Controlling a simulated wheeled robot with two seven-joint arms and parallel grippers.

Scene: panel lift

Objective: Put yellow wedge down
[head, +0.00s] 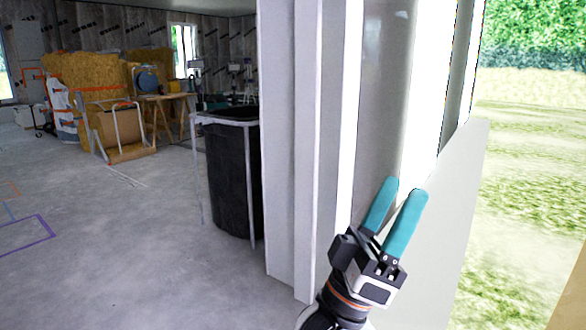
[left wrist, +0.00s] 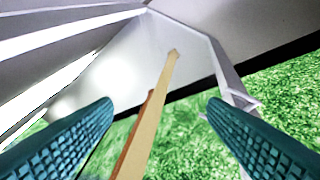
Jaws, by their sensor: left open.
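I see no yellow wedge in either view. My left gripper (head: 403,192) has two teal fingers and is up beside the white window frame (head: 288,130), over the pale sill (head: 448,225). In the left wrist view its two ribbed fingers stand wide apart, with nothing held between them. A long tan wooden bar (left wrist: 153,115) shows between and beyond the fingers; I cannot tell how far off it is. My right gripper is in neither view.
Grass (head: 530,200) lies outside the opening on the right. A black bin (head: 230,175) stands left of the frame. The grey floor (head: 110,240) on the left is mostly clear.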

